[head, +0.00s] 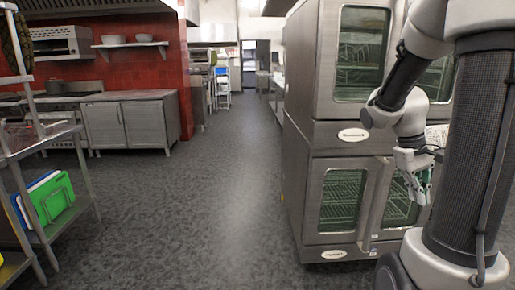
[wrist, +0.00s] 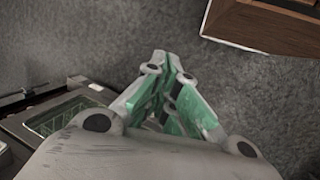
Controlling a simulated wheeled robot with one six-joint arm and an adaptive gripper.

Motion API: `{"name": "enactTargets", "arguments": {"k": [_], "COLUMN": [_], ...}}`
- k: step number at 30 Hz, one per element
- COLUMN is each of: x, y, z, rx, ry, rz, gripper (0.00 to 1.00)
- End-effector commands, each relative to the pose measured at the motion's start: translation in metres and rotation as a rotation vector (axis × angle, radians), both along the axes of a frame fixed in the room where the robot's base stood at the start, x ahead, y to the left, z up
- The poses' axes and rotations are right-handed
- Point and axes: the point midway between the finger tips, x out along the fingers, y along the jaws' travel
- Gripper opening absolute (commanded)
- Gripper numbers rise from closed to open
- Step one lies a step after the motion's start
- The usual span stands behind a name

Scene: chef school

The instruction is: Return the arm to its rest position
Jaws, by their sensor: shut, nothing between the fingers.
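My gripper (head: 417,190) hangs at the right of the head view, in front of the lower oven door. My arm is folded, with the elbow high and the forearm coming down to the gripper. In the wrist view the gripper (wrist: 172,62) has its green-padded fingers drawn together at the tips, with nothing between them. Grey floor lies beyond the fingertips. The column in the foreground hides part of the oven behind the arm.
A stacked steel double oven (head: 307,150) stands close by the arm. Steel cabinets (head: 125,123) line the red wall. The grey floor aisle (head: 215,180) is clear. A brown wooden-looking edge (wrist: 262,22) shows at the wrist view's top right.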

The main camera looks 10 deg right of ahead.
Motion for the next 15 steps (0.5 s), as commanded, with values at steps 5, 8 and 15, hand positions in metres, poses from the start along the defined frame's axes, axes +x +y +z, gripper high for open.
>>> {"name": "enactTargets", "arguments": {"k": [5, 8, 15], "x": [-0.036, -0.051, -0.064], "y": [0.093, 0.132, 0.169], "z": [0.030, 0.043, 0.079], "rx": [0.140, 0.210, 0.247], "ry": [-0.200, -0.308, -0.518], "rz": [-0.077, -0.062, 0.072], "gripper": [0.00, 0.00, 0.00]}}
